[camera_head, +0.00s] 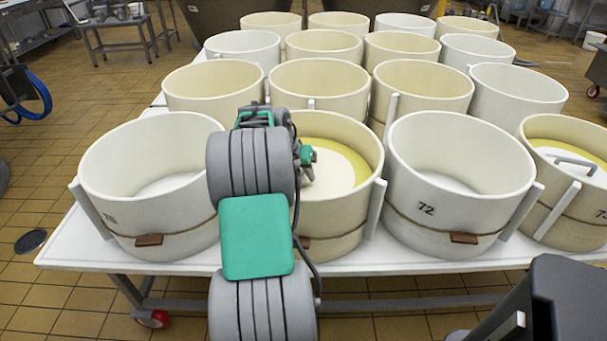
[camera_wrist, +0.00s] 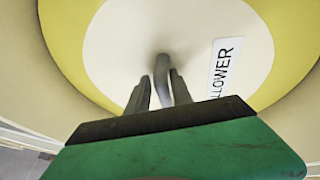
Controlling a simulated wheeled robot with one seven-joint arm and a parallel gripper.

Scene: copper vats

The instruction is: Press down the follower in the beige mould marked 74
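A beige mould (camera_head: 345,212) stands in the front row, partly behind my arm; its number is hidden. Inside it a round cream follower (camera_head: 336,165) lies within a yellow ring. In the wrist view the follower (camera_wrist: 215,25) carries a label reading "LLOWER", cut off, and a grey handle (camera_wrist: 162,65). My gripper (camera_wrist: 160,80) is over the follower's middle, its two fingers apart on either side of the handle. Whether they touch it is unclear. In the head view my gripper is largely hidden by my own arm.
A white mould marked 72 (camera_head: 425,207) stands close on the right, and another white mould (camera_head: 150,200) on the left. A beige mould (camera_head: 575,215) with a handled follower is at far right. Several more moulds fill the white table (camera_head: 75,245) behind.

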